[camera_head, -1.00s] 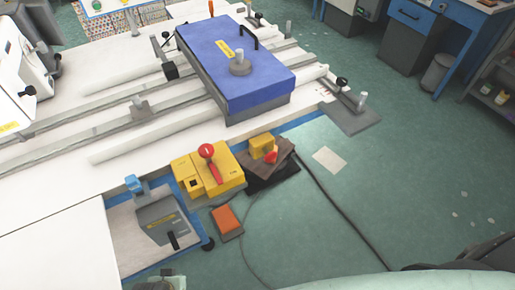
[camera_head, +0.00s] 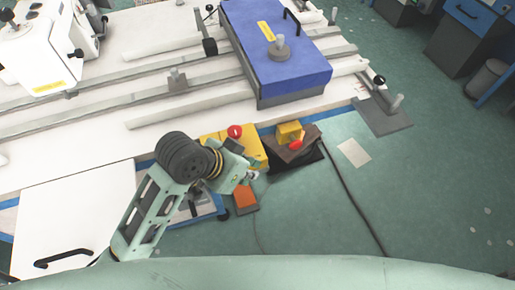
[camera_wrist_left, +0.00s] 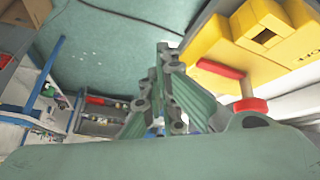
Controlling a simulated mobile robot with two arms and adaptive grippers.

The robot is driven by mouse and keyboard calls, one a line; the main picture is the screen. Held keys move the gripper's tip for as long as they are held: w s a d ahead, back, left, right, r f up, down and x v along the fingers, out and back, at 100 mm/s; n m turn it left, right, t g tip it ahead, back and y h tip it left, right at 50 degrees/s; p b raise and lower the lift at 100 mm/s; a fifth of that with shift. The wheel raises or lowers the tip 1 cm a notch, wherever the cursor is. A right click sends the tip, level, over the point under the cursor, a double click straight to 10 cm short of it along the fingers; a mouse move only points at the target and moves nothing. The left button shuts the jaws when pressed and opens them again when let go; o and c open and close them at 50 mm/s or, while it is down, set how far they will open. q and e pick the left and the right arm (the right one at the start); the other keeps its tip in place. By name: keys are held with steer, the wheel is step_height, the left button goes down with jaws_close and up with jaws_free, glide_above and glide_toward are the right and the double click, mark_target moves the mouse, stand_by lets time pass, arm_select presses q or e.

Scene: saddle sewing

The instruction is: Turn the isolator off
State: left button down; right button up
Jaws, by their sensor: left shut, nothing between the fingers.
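The isolator is a yellow box (camera_head: 252,147) with a red rotary handle (camera_head: 235,131), at the front edge of the white table. My left arm partly covers it in the head view. In the left wrist view the yellow box (camera_wrist_left: 270,28) is at upper right, and its red handle (camera_wrist_left: 222,70) lies just right of the fingers. My left gripper (camera_head: 253,176) is in front of the box; its fingers (camera_wrist_left: 164,55) are shut and empty. Whether they touch the handle is unclear. My right gripper is not in view.
A smaller yellow box (camera_head: 289,131) with a red button sits right of the isolator. An orange box (camera_head: 245,198) is below it. A blue-topped machine (camera_head: 285,60) stands behind on rails. A dark cable (camera_head: 345,190) crosses the open green floor at right.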

arm_select(q)
steer(key=w+d+r+m+g+y, duration=0.2)
steer(key=w+d+r+m, duration=0.1)
steer(key=w+r+m, duration=0.4)
steer(key=shift+n, duration=0.6)
steer(key=p+x, duration=0.1)
steer(key=x, duration=0.4)
steer(key=p+x, duration=0.1)
steer(key=x, duration=0.2)
steer(key=shift+w+a+f+p, duration=0.1)
steer(key=shift+a+f+p, duration=0.1)
steer(key=shift+a+p, duration=0.1)
steer(key=a, duration=0.1)
steer(key=s+a+p, duration=0.1)
steer(key=a, duration=0.1)
steer(key=shift+s, duration=0.1)
steer(key=shift+f, duration=0.1)
steer(key=shift+a, duration=0.1)
